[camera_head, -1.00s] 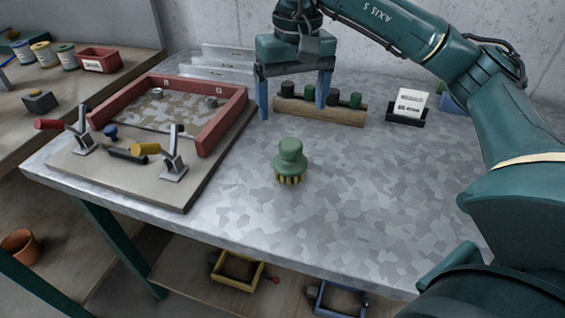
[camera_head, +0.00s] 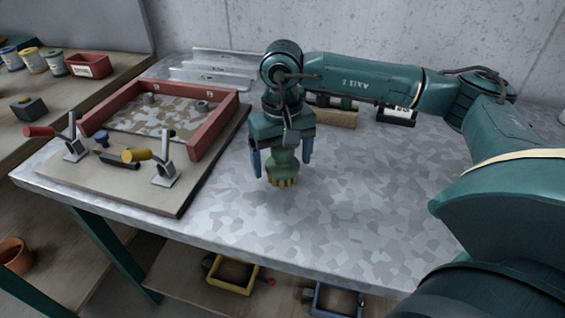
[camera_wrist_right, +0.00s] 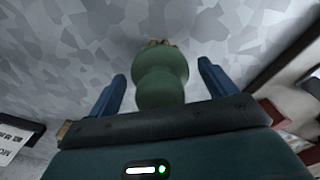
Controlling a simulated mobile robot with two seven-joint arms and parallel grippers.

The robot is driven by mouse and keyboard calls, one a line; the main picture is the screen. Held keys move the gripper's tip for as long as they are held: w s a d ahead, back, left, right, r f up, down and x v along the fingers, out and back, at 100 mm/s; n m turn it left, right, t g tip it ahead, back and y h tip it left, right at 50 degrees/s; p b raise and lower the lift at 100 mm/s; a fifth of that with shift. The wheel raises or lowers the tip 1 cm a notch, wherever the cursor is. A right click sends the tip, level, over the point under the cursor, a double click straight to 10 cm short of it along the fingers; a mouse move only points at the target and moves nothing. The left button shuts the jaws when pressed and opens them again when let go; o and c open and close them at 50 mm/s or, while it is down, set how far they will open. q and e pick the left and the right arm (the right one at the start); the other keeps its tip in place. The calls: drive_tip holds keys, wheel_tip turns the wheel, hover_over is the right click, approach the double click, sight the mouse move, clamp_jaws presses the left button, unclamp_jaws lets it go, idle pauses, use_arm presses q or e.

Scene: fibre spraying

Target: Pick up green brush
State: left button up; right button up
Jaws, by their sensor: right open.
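The green brush (camera_head: 283,164) stands upright on the grey mottled table, its tan bristles down. My right gripper (camera_head: 282,170) is over it, with one blue finger on each side of the green handle. The fingers look open and apart from the handle. In the right wrist view the green brush (camera_wrist_right: 160,76) shows between the two blue fingers of the right gripper (camera_wrist_right: 163,88), with gaps on both sides. The top of the handle is partly hidden by the gripper body in the head view. My left gripper is not in view.
A board with a red frame (camera_head: 215,130) and toggle clamps (camera_head: 160,160) lies to the left of the brush. A wooden holder (camera_head: 335,117) stands behind my right arm, beside a card stand (camera_head: 396,117). The table is clear in front and to the right.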

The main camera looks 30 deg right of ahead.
drive_tip(key=shift+f, duration=0.25)
drive_tip(key=shift+c, duration=0.5)
drive_tip(key=c, duration=1)
drive_tip(key=shift+r, duration=0.1)
wheel_tip(320, 180, up, 10)
drive_tip(key=o, duration=0.5)
drive_tip(key=shift+c, duration=0.2)
drive_tip(key=c, duration=0.3)
